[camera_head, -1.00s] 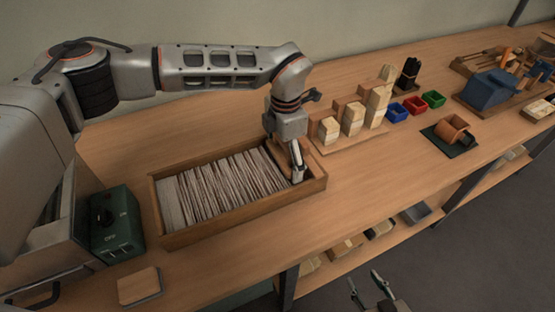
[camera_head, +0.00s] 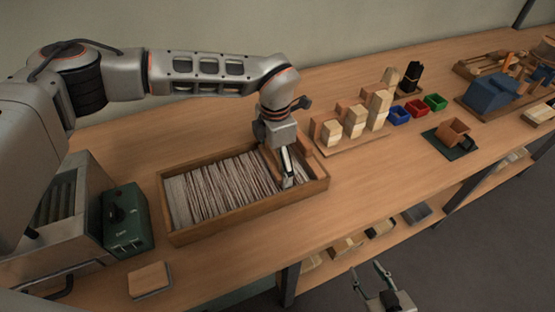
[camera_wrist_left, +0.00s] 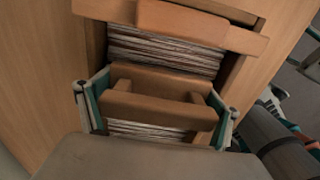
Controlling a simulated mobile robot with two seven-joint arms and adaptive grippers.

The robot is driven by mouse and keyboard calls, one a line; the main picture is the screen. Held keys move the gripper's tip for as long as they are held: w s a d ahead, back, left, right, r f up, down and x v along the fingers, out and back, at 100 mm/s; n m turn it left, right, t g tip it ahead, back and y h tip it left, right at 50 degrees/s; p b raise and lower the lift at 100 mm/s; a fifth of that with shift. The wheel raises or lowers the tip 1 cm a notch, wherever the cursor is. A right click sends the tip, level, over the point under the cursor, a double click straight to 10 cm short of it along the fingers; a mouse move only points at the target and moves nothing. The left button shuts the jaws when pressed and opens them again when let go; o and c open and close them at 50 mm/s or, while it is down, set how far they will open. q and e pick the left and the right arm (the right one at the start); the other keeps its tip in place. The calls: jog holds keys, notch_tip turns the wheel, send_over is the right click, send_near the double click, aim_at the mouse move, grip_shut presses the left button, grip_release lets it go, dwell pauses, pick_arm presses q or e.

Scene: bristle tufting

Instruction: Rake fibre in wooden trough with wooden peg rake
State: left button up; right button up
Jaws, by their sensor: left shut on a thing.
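The wooden trough (camera_head: 245,222) stands on the bench, with grey-brown fibre (camera_head: 225,188) in many upright, slightly leaning strands. My left gripper (camera_head: 287,180) points down inside its right end. In the left wrist view, the gripper (camera_wrist_left: 157,112) is shut on a wooden bar of the peg rake (camera_wrist_left: 155,108), with a finger at each end. Fibre (camera_wrist_left: 160,50) shows on both sides of the bar, and the trough's end wall is at the top. The rake's pegs are hidden. My right gripper (camera_head: 370,277) is open and empty, low in front of the bench.
Behind the trough's right end is a stand of pale wooden blocks (camera_head: 355,120). Blue, red and green bins (camera_head: 417,106) lie farther right. A green control box (camera_head: 124,220) stands left of the trough, a small wooden board (camera_head: 150,279) in front.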

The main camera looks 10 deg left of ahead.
pick_arm(q)
jog(key=shift+w+d+f+b, duration=0.1)
jog(key=shift+w+d+b, duration=0.25)
jog(key=shift+d, duration=0.25)
jog(key=shift+w+d+b, duration=0.2)
jog(key=shift+w+d, duration=0.15)
jog(key=shift+d, duration=0.2)
jog(key=shift+w+d, duration=0.25)
jog(key=shift+d, duration=0.15)
pick_arm(e)
jog(key=shift+s+f, duration=0.25)
jog(key=shift+f, duration=0.75)
